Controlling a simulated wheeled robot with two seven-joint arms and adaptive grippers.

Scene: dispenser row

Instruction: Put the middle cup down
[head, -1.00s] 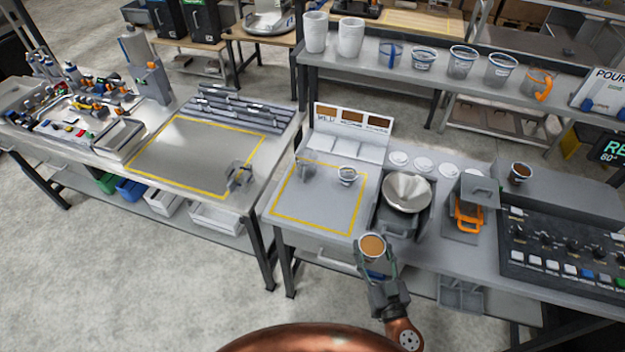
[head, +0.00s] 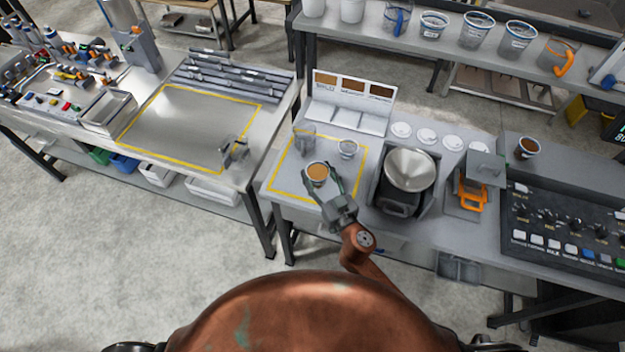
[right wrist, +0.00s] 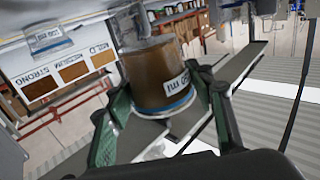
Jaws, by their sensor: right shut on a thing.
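The cup in my right gripper (head: 321,180) is clear with a blue rim band and holds brown liquid. This cup (head: 317,170) is over the yellow-outlined square on the right bench in the head view. In the right wrist view the same cup (right wrist: 157,78) sits between the green fingers, which are closed around it. I cannot tell whether its base touches the bench. An empty clear cup (head: 347,149) stands to its right, and a clear container (head: 304,138) stands behind it to the left. My left gripper is not in view.
A sign with three brown shade samples (head: 352,88) stands behind the square. A metal bowl (head: 410,169) on a dark machine is to the right. Several cups line the shelf above.

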